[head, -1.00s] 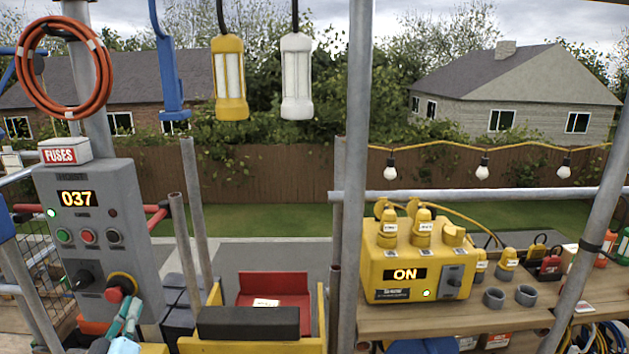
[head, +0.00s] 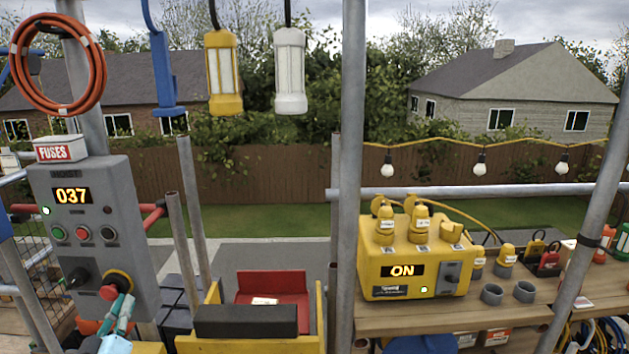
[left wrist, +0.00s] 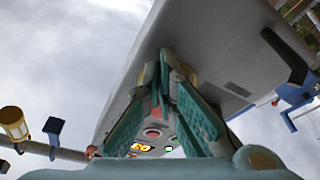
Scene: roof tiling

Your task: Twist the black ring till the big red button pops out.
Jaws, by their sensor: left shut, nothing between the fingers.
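The grey control box (head: 143,220) stands at the left in the head view, with a lit 037 display. The big red button (head: 108,292) is low on its front, with a black ring and a yellow surround (head: 123,277) behind it. My left gripper (head: 124,300), with teal fingers, is shut and empty just right of and below the button; I cannot tell whether it touches the ring. In the left wrist view the shut fingers (left wrist: 165,70) point at the box's grey face (left wrist: 215,45) and hide most of the button area. My right gripper is not in view.
A FUSES box (head: 60,149) is on top. Scaffold poles (head: 190,205) stand to the right. A yellow power box (head: 416,272) reading ON sits on the wooden bench (head: 450,316).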

